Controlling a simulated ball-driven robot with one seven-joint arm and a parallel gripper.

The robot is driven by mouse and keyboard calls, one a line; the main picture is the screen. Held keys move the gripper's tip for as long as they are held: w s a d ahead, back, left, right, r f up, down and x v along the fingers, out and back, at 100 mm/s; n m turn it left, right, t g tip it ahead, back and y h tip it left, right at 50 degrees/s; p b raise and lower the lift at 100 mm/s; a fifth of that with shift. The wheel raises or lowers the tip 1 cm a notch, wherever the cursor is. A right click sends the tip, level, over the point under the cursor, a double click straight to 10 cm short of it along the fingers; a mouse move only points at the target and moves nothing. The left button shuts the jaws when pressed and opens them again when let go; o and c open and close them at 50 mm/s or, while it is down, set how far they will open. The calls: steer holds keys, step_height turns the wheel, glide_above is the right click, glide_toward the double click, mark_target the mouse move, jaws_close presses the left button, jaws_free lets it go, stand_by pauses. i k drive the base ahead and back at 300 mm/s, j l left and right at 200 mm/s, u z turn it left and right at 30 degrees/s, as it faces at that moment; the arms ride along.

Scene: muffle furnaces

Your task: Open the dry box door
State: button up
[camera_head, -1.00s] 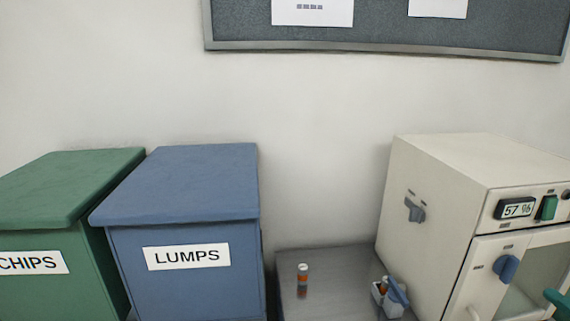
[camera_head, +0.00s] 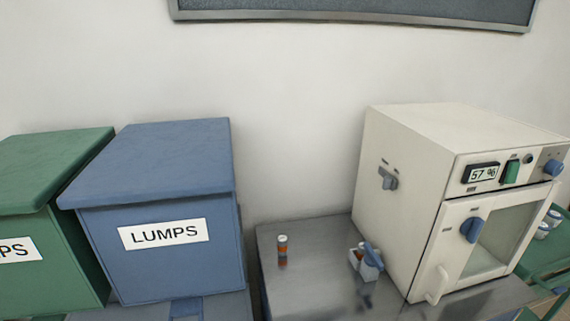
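The dry box (camera_head: 400,185) is a cream cabinet on the metal table at the right of the head view. Its door (camera_head: 458,250) has a window and looks shut. The display above the door reads 57 %. A grey latch-like part (camera_head: 388,178) is on the box's left side. My gripper is not in the head view.
A small vial (camera_head: 282,250) stands on the metal table (camera_head: 310,240). A small white holder with a blue part (camera_head: 366,260) is beside the dry box. Blue LUMPS bin (camera_head: 160,205) and green bin (camera_head: 45,180) stand at left. A green tray (camera_head: 548,245) with jars is at far right.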

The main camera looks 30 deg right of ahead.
mark_target(447, 252)
steer(key=j+z, duration=0.15)
steer(key=z, duration=0.2)
steer(key=k+j+z, duration=0.1)
steer(key=z, duration=0.25)
steer(key=k+j+z, duration=0.1)
steer(key=z, duration=0.25)
steer(key=k+l, duration=0.05)
